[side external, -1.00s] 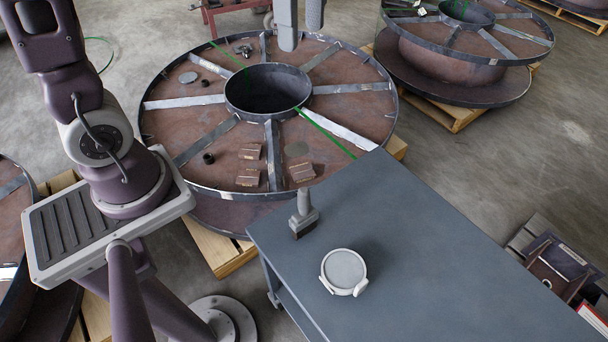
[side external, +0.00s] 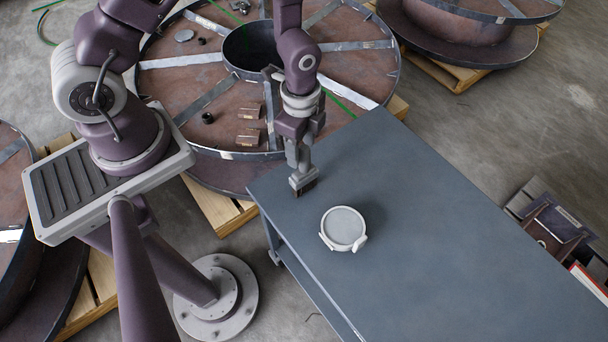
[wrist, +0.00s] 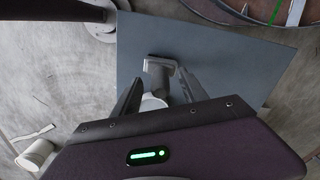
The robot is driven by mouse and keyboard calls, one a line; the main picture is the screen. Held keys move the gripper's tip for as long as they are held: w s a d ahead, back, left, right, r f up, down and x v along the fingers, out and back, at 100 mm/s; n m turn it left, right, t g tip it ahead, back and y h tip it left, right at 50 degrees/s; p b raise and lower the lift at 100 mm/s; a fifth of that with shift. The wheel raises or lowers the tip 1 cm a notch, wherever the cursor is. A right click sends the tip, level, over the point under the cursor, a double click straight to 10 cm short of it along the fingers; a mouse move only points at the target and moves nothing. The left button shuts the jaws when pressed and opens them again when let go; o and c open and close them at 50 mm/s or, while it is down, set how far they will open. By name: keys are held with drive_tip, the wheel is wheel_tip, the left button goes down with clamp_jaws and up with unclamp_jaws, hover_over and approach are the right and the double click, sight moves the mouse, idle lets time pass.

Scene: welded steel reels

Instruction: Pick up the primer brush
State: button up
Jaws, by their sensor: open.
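The primer brush (side external: 303,182) has a light grey body and dark bristles and stands bristles down near the left corner of the blue-grey table (side external: 420,230). My gripper (side external: 303,163) is right above it with its fingers pointing down around the handle. In the side view the fingers hide most of the handle. In the wrist view my gripper (wrist: 158,78) is open, and the brush (wrist: 160,70) shows between the two fingers. I cannot tell whether either finger touches it.
A round white pot (side external: 343,228) with a grey top sits on the table, just right of and nearer than the brush. A large steel reel (side external: 180,85) on a pallet stands behind the table's left end. The table's right part is clear.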

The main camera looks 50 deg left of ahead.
sight(303, 162)
drive_tip(key=f, duration=0.5)
drive_tip(key=shift+d+f, duration=0.2)
drive_tip(key=shift+d, duration=0.05)
clamp_jaws()
drive_tip(key=shift+r, duration=0.1)
